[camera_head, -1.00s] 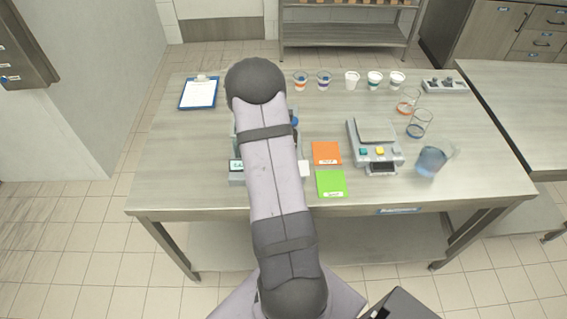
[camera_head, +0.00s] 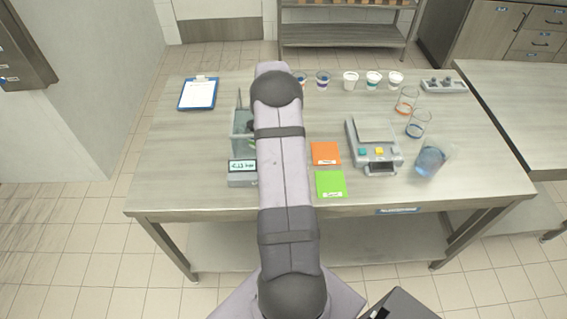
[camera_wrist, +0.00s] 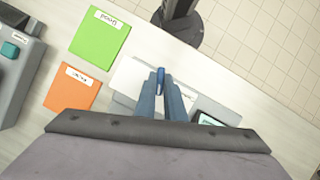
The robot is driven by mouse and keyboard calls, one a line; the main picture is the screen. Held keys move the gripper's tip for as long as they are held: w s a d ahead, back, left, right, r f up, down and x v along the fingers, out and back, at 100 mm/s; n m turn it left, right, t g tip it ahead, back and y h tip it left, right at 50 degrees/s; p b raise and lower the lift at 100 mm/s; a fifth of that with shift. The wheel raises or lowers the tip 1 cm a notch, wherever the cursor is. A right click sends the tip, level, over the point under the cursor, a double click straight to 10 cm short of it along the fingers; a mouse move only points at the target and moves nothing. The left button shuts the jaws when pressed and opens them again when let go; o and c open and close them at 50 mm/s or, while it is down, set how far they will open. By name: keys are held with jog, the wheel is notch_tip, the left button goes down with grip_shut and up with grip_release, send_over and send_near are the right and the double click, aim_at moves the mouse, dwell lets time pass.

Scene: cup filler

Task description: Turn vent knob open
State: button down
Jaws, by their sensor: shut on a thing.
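In the wrist view, my gripper (camera_wrist: 161,88) has two blue-grey fingers shut on a small blue knob (camera_wrist: 160,74), which shows between their tips. The knob is beside a pale panel (camera_wrist: 132,74) of the filler device. I cannot tell how far the knob is turned. In the head view, my arm hides the gripper, the knob and the right part of the device. The device's clear tank (camera_head: 240,122) and its lit display (camera_head: 242,166) show left of my arm. The display's edge also shows in the wrist view (camera_wrist: 210,120).
An orange pad (camera_head: 325,153) and a green pad (camera_head: 330,184) lie right of the arm. A grey scale (camera_head: 376,152) stands beyond them, with a tilted beaker (camera_head: 431,160) at right. Several cups line the back edge. A clipboard (camera_head: 198,93) lies back left.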

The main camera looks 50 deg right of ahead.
jog(key=m+t+y, duration=0.1)
jog(key=m, duration=0.3)
jog(key=shift+d, duration=0.15)
dwell(0.4)
jog(key=c, duration=1.8)
grip_release()
jog(key=shift+c, duration=0.2)
jog(key=shift+r, duration=0.1)
jog(key=b+v, duration=0.2)
jog(key=v, duration=0.5)
jog(key=shift+d+b, duration=0.15)
jog(key=shift+b, duration=0.15)
jog(key=shift+r, duration=0.1)
